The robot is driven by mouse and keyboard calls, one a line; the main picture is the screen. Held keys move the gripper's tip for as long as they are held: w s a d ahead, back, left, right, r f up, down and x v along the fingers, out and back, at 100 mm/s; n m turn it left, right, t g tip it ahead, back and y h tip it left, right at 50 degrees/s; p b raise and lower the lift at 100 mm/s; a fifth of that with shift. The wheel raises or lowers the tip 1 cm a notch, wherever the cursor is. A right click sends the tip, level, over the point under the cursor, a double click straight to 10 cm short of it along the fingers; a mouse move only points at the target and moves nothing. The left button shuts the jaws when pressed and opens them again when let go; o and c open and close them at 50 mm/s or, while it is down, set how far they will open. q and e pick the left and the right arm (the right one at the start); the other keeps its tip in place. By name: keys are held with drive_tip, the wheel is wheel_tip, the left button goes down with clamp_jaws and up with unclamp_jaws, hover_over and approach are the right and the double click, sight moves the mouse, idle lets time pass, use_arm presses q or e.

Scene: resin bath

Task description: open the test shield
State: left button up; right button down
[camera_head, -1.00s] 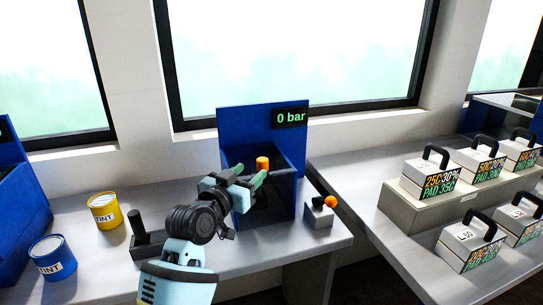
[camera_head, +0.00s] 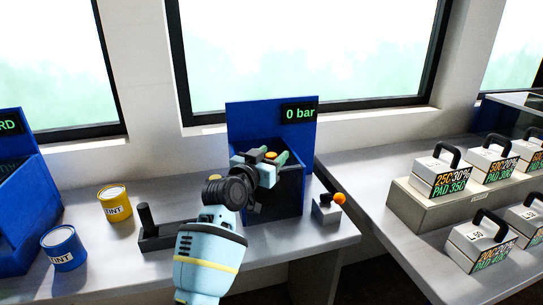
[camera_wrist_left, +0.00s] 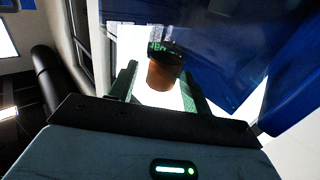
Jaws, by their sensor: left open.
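The blue test station with the "0 bar" display (camera_head: 300,114) stands on the grey bench under the window. A dark, see-through shield (camera_head: 287,190) covers its front. An orange knob (camera_head: 271,155) shows at the shield's top, partly hidden by my gripper. My left gripper (camera_head: 268,157) is open, its green fingers on either side of the knob in the head view. In the left wrist view, the orange-brown knob (camera_wrist_left: 162,76) shows between the two fingers (camera_wrist_left: 160,88); I cannot tell if they touch it. My right gripper is not in view.
A small grey box with an orange-tipped lever (camera_head: 327,208) stands right of the station. A black handle (camera_head: 147,220) stands left of my arm. Yellow (camera_head: 115,204) and blue (camera_head: 63,249) tint cans are further left. Labelled weights (camera_head: 437,176) sit on the right bench.

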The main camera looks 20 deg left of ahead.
use_arm(q)
drive_tip(key=shift+w, duration=0.15)
clamp_jaws()
idle(0.4)
drive_tip(key=shift+r, duration=0.1)
